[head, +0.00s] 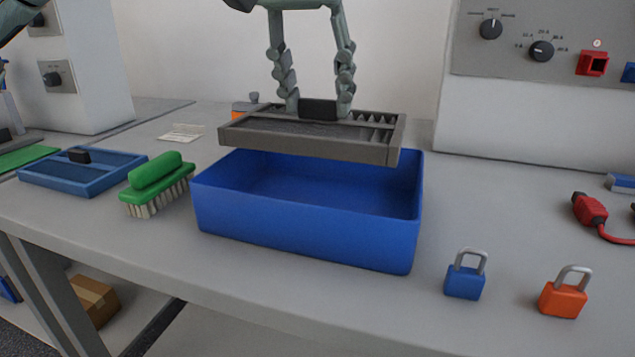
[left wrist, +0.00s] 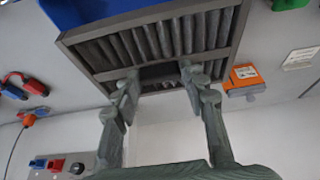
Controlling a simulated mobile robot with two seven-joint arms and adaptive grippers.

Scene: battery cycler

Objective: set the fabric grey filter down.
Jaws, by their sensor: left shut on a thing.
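The grey filter (head: 300,141) is a flat rectangular frame with pleats and a black grip block on top. My left gripper (head: 318,108) is shut on that block and holds the filter roughly level, above the back part of an open blue bin (head: 305,237). The bin's visible inside looks empty; the filter hides part of its back rim. In the left wrist view the filter (left wrist: 160,38) fills the upper middle, with the left gripper's fingers (left wrist: 158,76) on its block. A corner of the bin (left wrist: 90,10) shows beyond it. My right gripper is not in view.
A green brush (head: 155,182) and a blue framed filter (head: 85,172) lie left of the bin. A blue padlock (head: 464,280) and an orange padlock (head: 563,296) stand to its right. An orange item (left wrist: 243,80) lies behind. The table right of the bin is mostly clear.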

